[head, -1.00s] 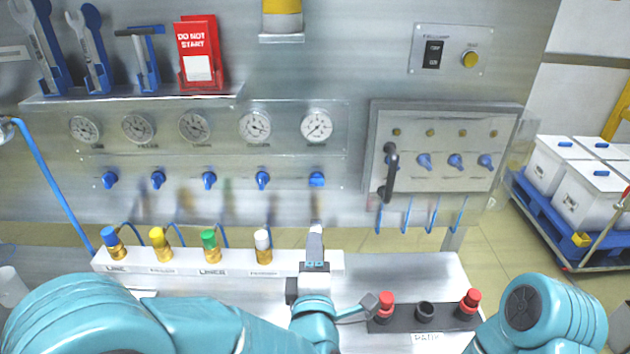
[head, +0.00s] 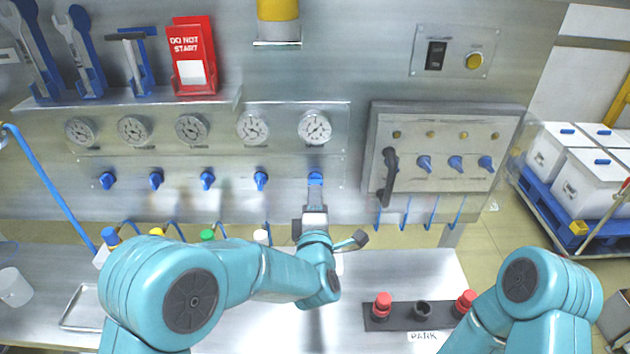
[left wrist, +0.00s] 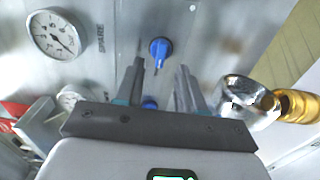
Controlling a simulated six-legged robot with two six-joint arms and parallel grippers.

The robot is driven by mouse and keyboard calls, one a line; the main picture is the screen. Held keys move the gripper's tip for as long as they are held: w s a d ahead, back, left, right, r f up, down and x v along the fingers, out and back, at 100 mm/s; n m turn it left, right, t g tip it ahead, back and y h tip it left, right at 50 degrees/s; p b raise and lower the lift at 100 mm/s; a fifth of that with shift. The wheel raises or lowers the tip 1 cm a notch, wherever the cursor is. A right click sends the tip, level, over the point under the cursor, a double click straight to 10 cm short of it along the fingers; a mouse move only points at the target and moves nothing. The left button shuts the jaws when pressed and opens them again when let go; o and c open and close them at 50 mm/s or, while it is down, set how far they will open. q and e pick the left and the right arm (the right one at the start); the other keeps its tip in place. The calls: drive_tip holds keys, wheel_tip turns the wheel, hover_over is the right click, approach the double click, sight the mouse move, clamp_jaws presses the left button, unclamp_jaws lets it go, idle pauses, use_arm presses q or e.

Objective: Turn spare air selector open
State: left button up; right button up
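The spare air selector is a blue knob (head: 316,178) at the right end of the row of blue knobs, under the rightmost gauge. In the left wrist view it is the blue knob (left wrist: 160,48) near the gauge marked SPARE (left wrist: 57,33). My left gripper (head: 315,200) is just in front of and below this knob. Its two fingers (left wrist: 160,80) are apart with nothing held between them. The knob appears beyond the fingertips, in line with the gap; I cannot tell any contact. My right gripper is out of view; only my right arm shows.
A panel with a dark handle (head: 388,172) and small blue knobs is right of the selector. Colored couplings on the bench are partly hidden by my left arm. Red-topped parts (head: 382,305) stand on a dark strip. A brass fitting (left wrist: 295,105) is close right in the left wrist view.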

sight(315, 182)
use_arm(q)
drive_tip(key=w+p, duration=0.1)
drive_tip(key=w, duration=0.3)
drive_tip(key=shift+w, duration=0.1)
drive_tip(key=shift+d, duration=0.1)
drive_tip(key=shift+w+f, duration=0.1)
clamp_jaws()
